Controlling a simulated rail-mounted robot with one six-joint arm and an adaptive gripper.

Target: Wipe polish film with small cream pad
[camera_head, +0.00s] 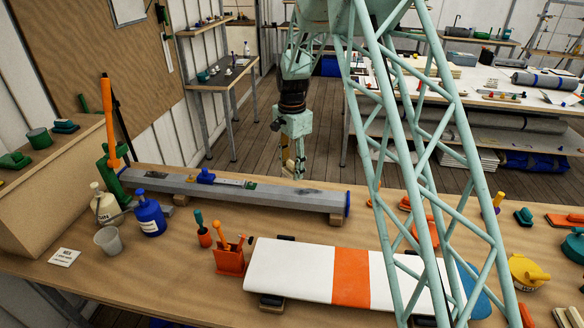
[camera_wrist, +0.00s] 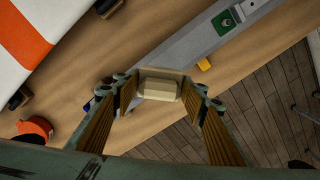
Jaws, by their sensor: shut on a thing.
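My gripper (camera_head: 297,172) hangs at the far side of the bench, above and behind the right part of a long grey spar (camera_head: 270,195). In the wrist view my gripper (camera_wrist: 158,92) is shut on a small cream pad (camera_wrist: 158,87), held between the fingertips. The pad appears apart from the spar, which runs diagonally behind it in the wrist view (camera_wrist: 185,52). A dark smear (camera_head: 309,190), perhaps the polish film, shows on the spar's top near my gripper. I cannot make out the smear in the wrist view.
A blue block (camera_head: 206,176) sits on the spar. A white board with an orange band (camera_head: 351,276) lies in front. An orange holder (camera_head: 230,260), a blue bottle (camera_head: 149,216) and a cup (camera_head: 108,241) stand left. The bench strip between spar and board is partly clear.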

